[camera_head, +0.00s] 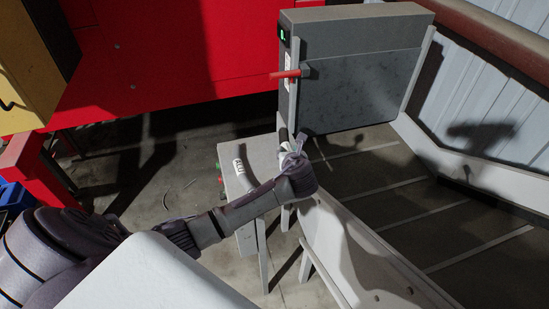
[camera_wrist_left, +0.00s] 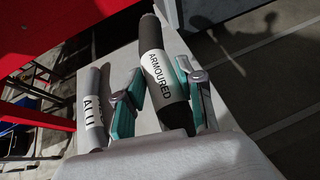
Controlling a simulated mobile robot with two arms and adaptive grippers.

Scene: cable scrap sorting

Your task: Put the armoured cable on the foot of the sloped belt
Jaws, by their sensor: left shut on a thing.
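The armoured cable (camera_wrist_left: 151,34) is a short, thick dark grey piece with a white label reading ARMOURED. My left gripper (camera_head: 291,145) is shut on it, with one green-padded finger on each side in the left wrist view. In the head view the cable is mostly hidden by the gripper. The gripper is at the right edge of a small grey stand (camera_head: 232,152), beside the sloped belt. The sloped belt (camera_head: 461,223) is dark with pale crossbars between light side walls. I cannot tell how far the cable is above the stand. My right gripper is not in view.
A grey cable piece labelled ALU (camera_wrist_left: 94,82) lies on the stand, left of my gripper. A grey box with a red lever (camera_head: 288,74) stands over the belt's far end. The belt's near side wall (camera_head: 370,255) is raised. A red machine (camera_head: 180,50) stands behind.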

